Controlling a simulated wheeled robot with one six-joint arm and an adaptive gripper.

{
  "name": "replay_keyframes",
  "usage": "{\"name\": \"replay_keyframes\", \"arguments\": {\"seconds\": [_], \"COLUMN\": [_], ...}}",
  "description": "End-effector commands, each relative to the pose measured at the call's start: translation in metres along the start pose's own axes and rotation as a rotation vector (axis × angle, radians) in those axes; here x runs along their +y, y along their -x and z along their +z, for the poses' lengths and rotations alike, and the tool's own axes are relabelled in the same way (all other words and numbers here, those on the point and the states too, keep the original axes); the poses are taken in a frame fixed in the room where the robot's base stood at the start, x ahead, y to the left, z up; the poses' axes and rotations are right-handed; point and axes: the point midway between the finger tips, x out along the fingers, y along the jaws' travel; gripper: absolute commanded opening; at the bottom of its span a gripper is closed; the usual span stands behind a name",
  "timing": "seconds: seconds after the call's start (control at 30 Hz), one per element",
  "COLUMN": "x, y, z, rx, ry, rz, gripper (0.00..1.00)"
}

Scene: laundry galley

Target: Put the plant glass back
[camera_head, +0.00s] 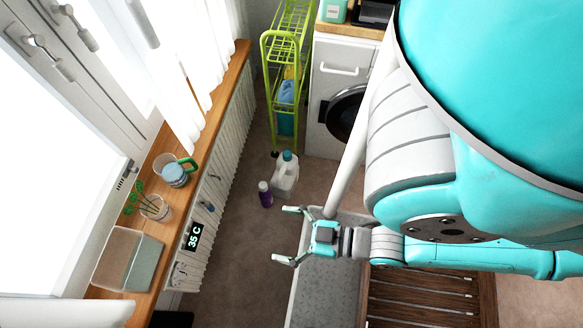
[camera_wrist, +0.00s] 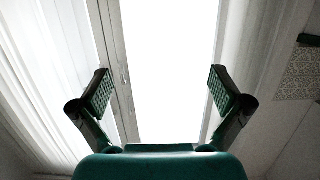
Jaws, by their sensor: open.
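A clear glass (camera_head: 156,208) with a green plant sprig (camera_head: 136,200) in it stands on the wooden windowsill (camera_head: 163,235), between a mug and a box-like container. My gripper (camera_head: 284,235) is open and empty in the head view, out over the floor to the right of the sill and apart from the glass. In the wrist view the two fingers (camera_wrist: 159,92) are spread wide with nothing between them. The wrist view faces the bright window (camera_wrist: 168,60), and the glass does not show there.
A mug with a green handle (camera_head: 175,174) and a translucent container (camera_head: 128,260) flank the glass. A radiator with a 35 C display (camera_head: 194,236) is below the sill. White and purple bottles (camera_head: 284,175) stand on the floor near a green cart (camera_head: 285,80). Curtains hang by the window.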

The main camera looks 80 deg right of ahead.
Motion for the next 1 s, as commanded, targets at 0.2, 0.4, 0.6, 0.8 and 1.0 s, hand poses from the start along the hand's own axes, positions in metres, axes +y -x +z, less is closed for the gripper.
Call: {"name": "replay_keyframes", "arguments": {"seconds": [0.2, 0.4, 0.6, 0.8, 1.0], "x": [-0.001, -0.001, -0.001, -0.001, -0.001], "y": [0.026, 0.029, 0.029, 0.029, 0.029], "z": [-0.031, -0.035, -0.035, -0.035, -0.035], "rx": [-0.04, -0.045, -0.045, -0.044, -0.044], "ry": [-0.003, -0.003, -0.003, -0.003, -0.003], "rz": [-0.001, -0.002, -0.002, -0.002, -0.002], "gripper": [1.0, 1.0, 1.0, 1.0, 1.0]}}
